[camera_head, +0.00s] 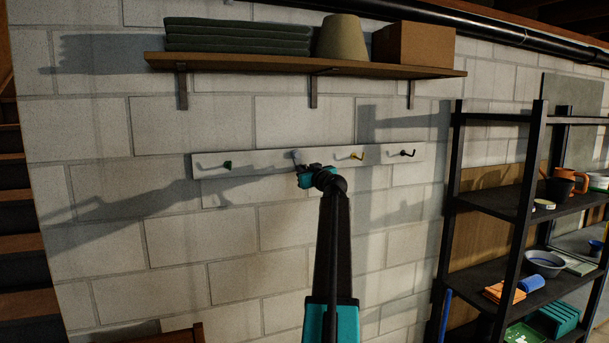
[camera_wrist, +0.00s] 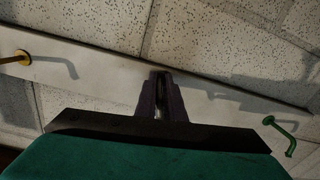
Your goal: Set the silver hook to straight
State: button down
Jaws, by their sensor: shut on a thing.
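The silver hook (camera_head: 295,156) is on the pale wall rail (camera_head: 325,155), between the green hook (camera_head: 227,165) and the yellow hook (camera_head: 357,156). My gripper (camera_head: 302,168) is at the rail and shut on the silver hook, covering most of it. In the wrist view, the dark fingers of my gripper (camera_wrist: 160,80) are close together against the rail (camera_wrist: 105,82). A small pale bit of the silver hook shows between them. Whether the hook is straight or turned is hidden by the fingers.
A dark hook (camera_head: 408,153) is at the rail's right end. Above is a wooden shelf (camera_head: 290,65) with folded cloths, a lampshade-like object (camera_head: 341,38) and a box (camera_head: 413,43). A black shelving unit (camera_head: 525,200) stands at right. The wall below the rail is clear.

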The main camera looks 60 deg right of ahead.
jog(key=shift+w+a+m+b, duration=0.3)
jog(key=shift+m+b, duration=0.2)
jog(key=shift+m, duration=0.5)
jog(key=shift+w+a+m+b, duration=0.2)
jog(key=shift+a+m+b, duration=0.25)
jog(key=shift+m, duration=0.55)
jog(key=c, duration=1.9)
grip_release()
jog(key=shift+f, duration=0.1)
jog(key=shift+s+a, duration=0.1)
jog(key=b+v, duration=0.3)
jog(key=v, duration=1)
jog(key=shift+a, duration=0.15)
jog(key=shift+s, duration=0.15)
